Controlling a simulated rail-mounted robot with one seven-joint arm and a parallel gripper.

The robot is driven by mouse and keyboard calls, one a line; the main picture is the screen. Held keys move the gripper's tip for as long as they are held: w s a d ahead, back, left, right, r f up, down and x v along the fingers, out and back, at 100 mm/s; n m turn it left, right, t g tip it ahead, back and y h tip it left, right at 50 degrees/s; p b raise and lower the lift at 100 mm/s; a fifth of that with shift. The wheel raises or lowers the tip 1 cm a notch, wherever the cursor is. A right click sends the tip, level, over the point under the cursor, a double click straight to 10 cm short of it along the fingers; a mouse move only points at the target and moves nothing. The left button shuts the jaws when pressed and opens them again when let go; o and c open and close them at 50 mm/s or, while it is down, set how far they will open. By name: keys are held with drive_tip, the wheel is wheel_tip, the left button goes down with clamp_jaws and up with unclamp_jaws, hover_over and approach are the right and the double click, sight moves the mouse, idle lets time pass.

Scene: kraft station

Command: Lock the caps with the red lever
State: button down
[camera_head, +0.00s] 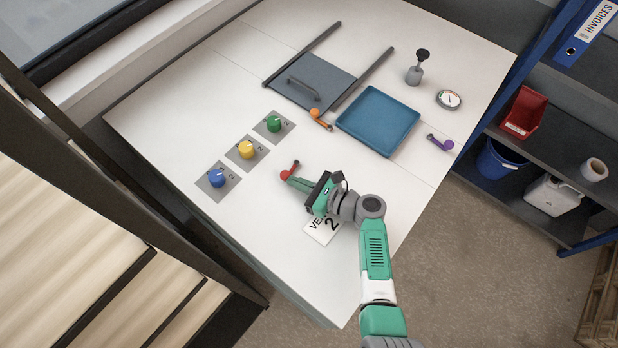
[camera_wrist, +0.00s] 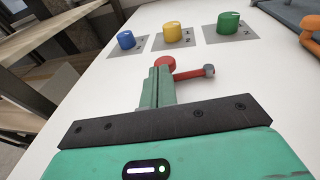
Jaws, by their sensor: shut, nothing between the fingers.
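The red lever (camera_head: 290,171) stands on the white table, with a round red knob at one end and a grey pivot at the other. In the wrist view my gripper (camera_wrist: 160,75) partly hides the lever. No separate caps are recognisable.
Blue (camera_head: 217,180), yellow (camera_head: 246,149) and green (camera_head: 274,124) knobs sit on grey plates to the left. An orange lever (camera_head: 320,119), blue tray (camera_head: 345,123), purple lever (camera_head: 440,143), gauge (camera_head: 448,100) and grey sliding panel (camera_head: 290,92) are farther back. A printed card (camera_head: 323,232) lies under my arm.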

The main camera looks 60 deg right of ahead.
drive_tip(key=shift+w+a, duration=0.2)
drive_tip(key=shift+s, duration=0.2)
drive_tip(key=s, duration=0.4)
drive_tip(key=s+a+r+p, duration=0.1)
drive_tip(key=s, duration=0.4)
drive_tip(key=s+r+p, duration=0.1)
drive_tip(key=s, duration=0.3)
drive_tip(key=shift+s+a+r, duration=0.1)
drive_tip(key=shift+s+a, duration=0.15)
